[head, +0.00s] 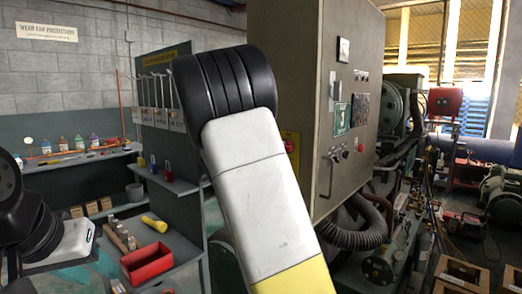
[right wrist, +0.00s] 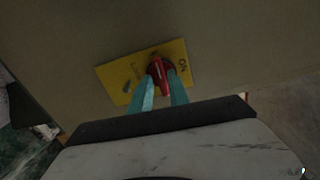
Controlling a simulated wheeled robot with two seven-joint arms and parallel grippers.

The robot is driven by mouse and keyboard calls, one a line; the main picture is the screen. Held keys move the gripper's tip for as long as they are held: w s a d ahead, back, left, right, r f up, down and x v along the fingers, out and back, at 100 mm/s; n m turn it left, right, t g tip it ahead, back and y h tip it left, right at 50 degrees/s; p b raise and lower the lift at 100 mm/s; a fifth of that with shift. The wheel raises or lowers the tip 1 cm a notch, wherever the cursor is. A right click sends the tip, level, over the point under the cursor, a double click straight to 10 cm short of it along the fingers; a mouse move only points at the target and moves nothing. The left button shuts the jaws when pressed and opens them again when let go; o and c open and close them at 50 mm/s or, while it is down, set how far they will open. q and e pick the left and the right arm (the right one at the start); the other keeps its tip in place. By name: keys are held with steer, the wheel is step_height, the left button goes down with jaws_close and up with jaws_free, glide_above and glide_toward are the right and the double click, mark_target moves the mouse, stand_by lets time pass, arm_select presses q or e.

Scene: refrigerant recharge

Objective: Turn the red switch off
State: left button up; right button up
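The red switch (right wrist: 159,72) sits on a yellow label plate (right wrist: 116,73) on a cabinet face in the right wrist view. Part of a yellow plate also shows on the grey cabinet's side in the head view (head: 291,141), beside my right arm. My right gripper (right wrist: 161,84) has its two teal fingers on either side of the switch's handle, close against it. In the head view my right arm hides this gripper and the switch. My left gripper (head: 96,266) is at the lower left with its teal fingers apart and nothing visible between them, far from the cabinet.
The grey cabinet (head: 345,90) has a door handle, small buttons and a thick hose below. A workbench at left holds a red bin (head: 147,262), a yellow flashlight (head: 154,222) and bottles. Compressor machinery (head: 405,110) and cardboard boxes (head: 462,272) stand at right.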

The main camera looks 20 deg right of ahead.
steer(key=shift+o, duration=0.3)
steer(key=shift+r, duration=0.1)
steer(key=v, duration=0.9)
